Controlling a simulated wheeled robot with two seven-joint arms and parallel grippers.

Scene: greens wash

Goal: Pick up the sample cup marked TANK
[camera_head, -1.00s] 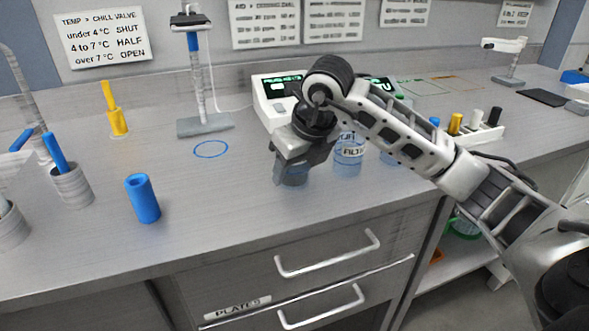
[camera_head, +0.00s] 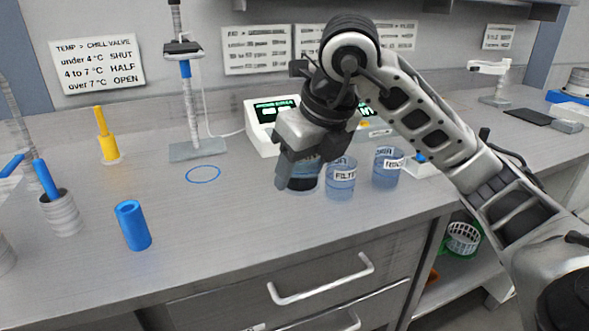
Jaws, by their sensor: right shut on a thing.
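My right gripper (camera_head: 291,172) is shut on a clear sample cup (camera_head: 306,182) with dark contents. The fingers hide much of this cup, and I cannot read any label on it. I cannot tell whether its base clears the bench. Just right of it stands a clear cup marked FILTER (camera_head: 341,184). Further right stands another clear labelled cup (camera_head: 386,168), whose label is hard to read. My left gripper is not in view.
A white instrument with a green display (camera_head: 262,128) stands behind the gripper. A blue cylinder (camera_head: 132,226), a yellow-handled tool (camera_head: 105,140) and a stand (camera_head: 190,105) are to the left. A blue ring (camera_head: 203,174) marks clear bench. Drawers are below the front edge.

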